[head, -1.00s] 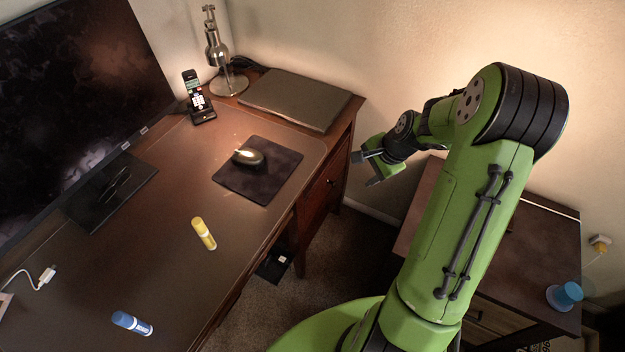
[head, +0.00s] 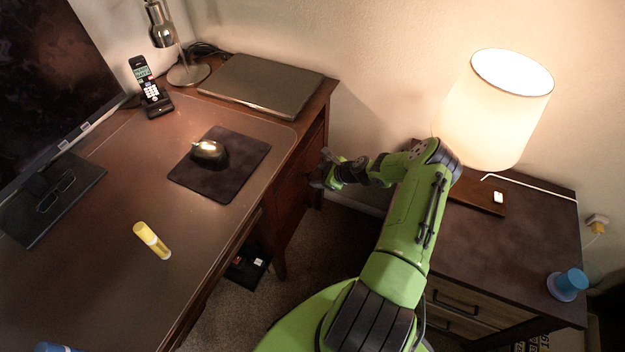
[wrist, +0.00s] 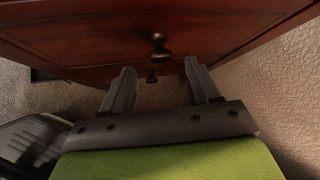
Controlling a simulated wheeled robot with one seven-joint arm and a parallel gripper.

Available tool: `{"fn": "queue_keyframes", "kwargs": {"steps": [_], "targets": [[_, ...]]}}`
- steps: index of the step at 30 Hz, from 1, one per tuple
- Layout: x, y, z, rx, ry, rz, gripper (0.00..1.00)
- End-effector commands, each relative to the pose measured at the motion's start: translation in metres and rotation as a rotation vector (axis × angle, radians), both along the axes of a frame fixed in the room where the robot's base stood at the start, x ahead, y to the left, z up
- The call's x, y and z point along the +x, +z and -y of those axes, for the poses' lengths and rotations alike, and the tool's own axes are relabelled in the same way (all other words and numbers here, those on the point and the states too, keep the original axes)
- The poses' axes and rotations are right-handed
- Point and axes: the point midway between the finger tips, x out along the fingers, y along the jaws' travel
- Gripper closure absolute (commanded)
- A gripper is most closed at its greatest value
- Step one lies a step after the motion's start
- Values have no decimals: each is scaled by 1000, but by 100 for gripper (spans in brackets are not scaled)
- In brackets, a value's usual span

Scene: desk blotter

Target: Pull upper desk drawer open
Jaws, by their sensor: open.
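The desk (head: 110,270) is dark wood with drawers at its right end. The upper drawer (wrist: 90,48) shows in the wrist view as a reddish-brown front with a round dark knob (wrist: 159,48). My gripper (wrist: 160,80) is open and points at the drawer fronts. The upper knob appears just beyond the fingertips and is not between them. In the head view my gripper (head: 322,168) is beside the desk's right-hand drawers, and the arm partly hides them. The drawer looks closed.
A nightstand (head: 535,235) with a lit lamp (head: 497,105) and a blue cup (head: 567,284) stands at the right. A mouse (head: 209,152), mouse pad (head: 225,180), laptop (head: 262,85) and yellow glue stick (head: 152,240) lie on the desk. A wall is close behind the arm.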

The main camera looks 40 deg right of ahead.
Motion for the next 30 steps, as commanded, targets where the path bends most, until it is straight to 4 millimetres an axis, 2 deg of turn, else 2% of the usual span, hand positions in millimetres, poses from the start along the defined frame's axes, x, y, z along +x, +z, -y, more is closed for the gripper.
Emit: {"fn": "queue_keyframes", "kwargs": {"steps": [1,6,16,28,30], "targets": [[9,-13,-3,-2,3,0,39],[28,-30,-8,0,1,0,39],[33,-32,-9,-1,2,-1,39],[33,-32,-9,-1,2,-1,99],[33,-32,-9,-1,2,-1,100]]}}
